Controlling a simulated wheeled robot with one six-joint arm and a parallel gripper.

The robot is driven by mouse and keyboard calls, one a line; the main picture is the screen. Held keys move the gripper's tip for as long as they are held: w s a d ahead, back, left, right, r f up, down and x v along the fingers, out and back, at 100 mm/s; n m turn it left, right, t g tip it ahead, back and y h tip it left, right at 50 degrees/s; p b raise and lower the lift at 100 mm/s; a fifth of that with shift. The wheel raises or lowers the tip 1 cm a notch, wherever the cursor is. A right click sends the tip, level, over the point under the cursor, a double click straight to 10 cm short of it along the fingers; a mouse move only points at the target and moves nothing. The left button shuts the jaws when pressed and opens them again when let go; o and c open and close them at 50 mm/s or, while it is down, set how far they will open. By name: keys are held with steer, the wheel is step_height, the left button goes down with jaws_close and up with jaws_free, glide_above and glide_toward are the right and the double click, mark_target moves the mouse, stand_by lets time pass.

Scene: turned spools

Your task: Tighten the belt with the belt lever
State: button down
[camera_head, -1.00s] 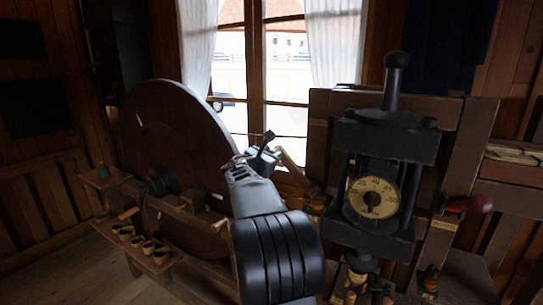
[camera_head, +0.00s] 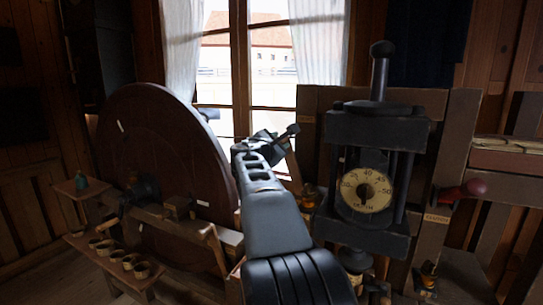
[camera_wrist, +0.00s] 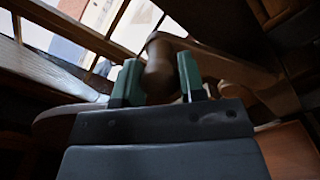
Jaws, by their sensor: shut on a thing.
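My gripper (camera_head: 283,138) is at the end of my raised arm, in front of the window, between the big wheel and the dark press. In the wrist view its two green fingertips (camera_wrist: 159,78) are on either side of the rounded knob (camera_wrist: 158,68) of a wooden lever and are shut on it. The wooden lever's arm (camera_wrist: 225,67) runs from the knob to the right. In the head view my gripper and arm hide most of this lever. The round brown wheel (camera_head: 160,150) stands at the left. I cannot make out a belt.
The dark press (camera_head: 378,135) with a pale dial (camera_head: 363,189) stands close right of my arm. A red-knobbed handle (camera_head: 470,188) sticks out at its right. Several small cups stand on a low shelf (camera_head: 108,262) at lower left. A bench with upright pegs lies below my arm.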

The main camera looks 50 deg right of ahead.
steer(key=shift+s+d+r+m+b, duration=0.25)
steer(key=shift+s+m+b, duration=0.15)
steer(key=shift+s+m, duration=0.25)
steer(key=shift+s+d+r+m+b, duration=0.2)
steer(key=shift+s+m+b, duration=0.2)
steer(key=shift+s, duration=0.3)
steer(key=c, duration=0.7)
jaws_free()
steer(key=shift+c, duration=0.2)
steer(key=shift+o, duration=0.2)
steer(key=shift+s+a+f, duration=0.1)
steer(key=shift+a, duration=0.1)
steer(key=b+v, duration=0.3)
steer(key=v, duration=1)
steer(key=shift+a+b, duration=0.2)
steer(key=shift+b, duration=0.1)
